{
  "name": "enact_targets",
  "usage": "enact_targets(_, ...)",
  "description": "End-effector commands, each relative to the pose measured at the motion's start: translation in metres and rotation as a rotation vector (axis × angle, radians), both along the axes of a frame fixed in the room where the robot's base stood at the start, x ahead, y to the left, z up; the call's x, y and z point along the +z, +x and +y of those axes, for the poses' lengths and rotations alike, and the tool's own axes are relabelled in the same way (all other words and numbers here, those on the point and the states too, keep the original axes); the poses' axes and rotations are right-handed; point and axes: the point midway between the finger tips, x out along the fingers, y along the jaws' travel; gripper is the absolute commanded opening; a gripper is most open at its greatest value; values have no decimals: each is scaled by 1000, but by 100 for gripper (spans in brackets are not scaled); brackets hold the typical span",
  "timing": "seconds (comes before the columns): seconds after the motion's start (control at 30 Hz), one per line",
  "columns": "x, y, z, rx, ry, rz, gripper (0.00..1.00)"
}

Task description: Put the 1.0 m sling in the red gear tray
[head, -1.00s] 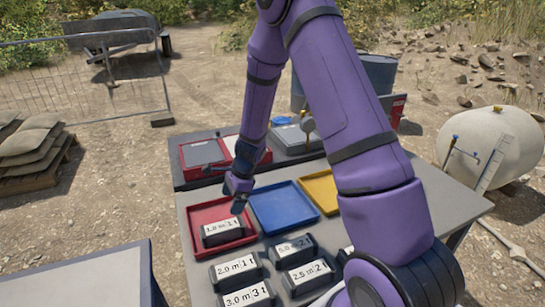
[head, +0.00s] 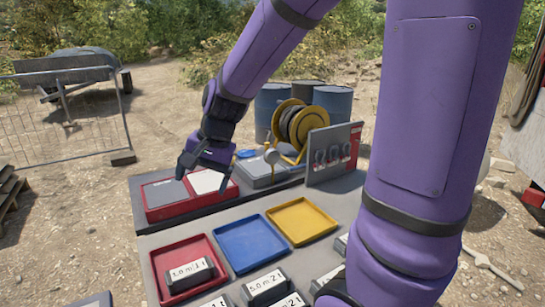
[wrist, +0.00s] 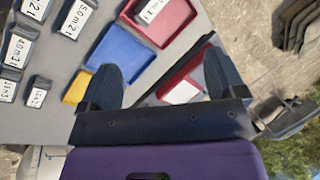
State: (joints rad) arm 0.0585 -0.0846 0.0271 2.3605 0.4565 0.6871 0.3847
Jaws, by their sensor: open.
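The 1.0 m sling (head: 190,274), a dark bundle with a white "1.0 m 1 t" label, lies inside the red gear tray (head: 158,258) at the table's left. In the wrist view the sling (wrist: 152,10) shows in the red tray (wrist: 182,28) at the top edge. My gripper (head: 184,174) is raised above the back of the table, over the red-framed box and clear of the tray. In the wrist view its two fingers (wrist: 162,80) are spread apart with nothing between them.
A blue tray (head: 225,262) and a yellow tray (head: 328,236) stand right of the red one. Other labelled slings, such as the 5.0 m one (head: 268,285), lie in front. Behind are a red-framed box (head: 165,212), a grey scale (head: 262,180) and a yellow reel (head: 294,160).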

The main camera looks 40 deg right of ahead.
Motion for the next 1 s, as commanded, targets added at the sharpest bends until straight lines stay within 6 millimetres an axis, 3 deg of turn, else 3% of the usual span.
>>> enact_targets(0.2, 41, -46, -4, 183, -108, -102, 89)
enact_targets(0.5, 78, -111, -16, 411, -280, -219, 89)
enact_targets(0.8, 97, -168, -31, 588, -452, -299, 89)
enact_targets(1.0, 100, -184, -36, 636, -505, -316, 89)
